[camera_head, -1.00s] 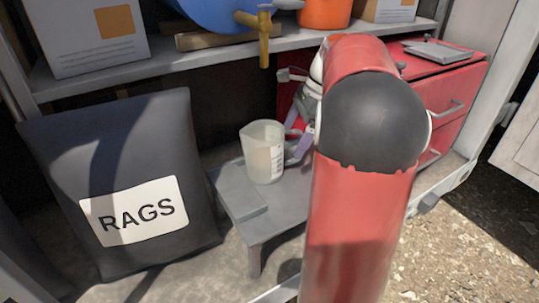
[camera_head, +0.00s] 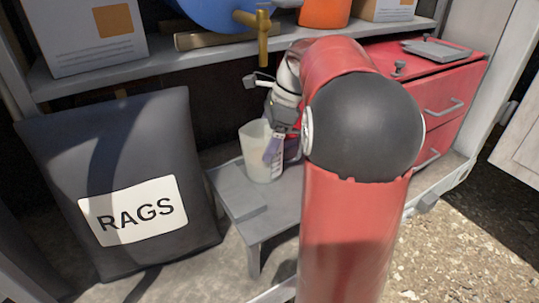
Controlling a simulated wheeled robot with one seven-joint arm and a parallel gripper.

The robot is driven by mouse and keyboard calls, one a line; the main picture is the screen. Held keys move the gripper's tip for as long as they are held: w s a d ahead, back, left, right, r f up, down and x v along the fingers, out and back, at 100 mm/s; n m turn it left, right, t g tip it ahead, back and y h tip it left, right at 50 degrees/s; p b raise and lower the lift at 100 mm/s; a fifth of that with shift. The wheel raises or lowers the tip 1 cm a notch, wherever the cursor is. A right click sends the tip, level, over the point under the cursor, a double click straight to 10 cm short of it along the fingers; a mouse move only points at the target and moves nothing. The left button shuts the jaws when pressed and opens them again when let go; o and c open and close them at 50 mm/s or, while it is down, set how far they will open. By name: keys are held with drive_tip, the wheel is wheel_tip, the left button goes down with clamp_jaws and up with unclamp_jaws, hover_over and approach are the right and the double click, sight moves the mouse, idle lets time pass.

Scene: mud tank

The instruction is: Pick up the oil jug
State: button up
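The oil jug (camera_head: 255,155), a translucent whitish jug with markings on its right side, stands upright on a small grey bench (camera_head: 232,190) under the shelf. The jug's right side, where a handle may be, is partly hidden by the gripper. I cannot tell whether the fingers touch the jug or how far apart they are.
A dark RAGS bag (camera_head: 115,180) leans left of the bench. A brass tap (camera_head: 261,35) hangs from a blue container (camera_head: 218,14) above the jug, near the shelf edge (camera_head: 150,70). A red drawer cabinet (camera_head: 445,95) stands to the right, behind my arm.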

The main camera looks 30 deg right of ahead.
drive_tip(key=c, duration=1.4)
drive_tip(key=shift+r, duration=0.2)
drive_tip(key=shift+r+p, duration=0.45)
drive_tip(key=shift+p, duration=0.4)
drive_tip(key=shift+r, duration=0.2)
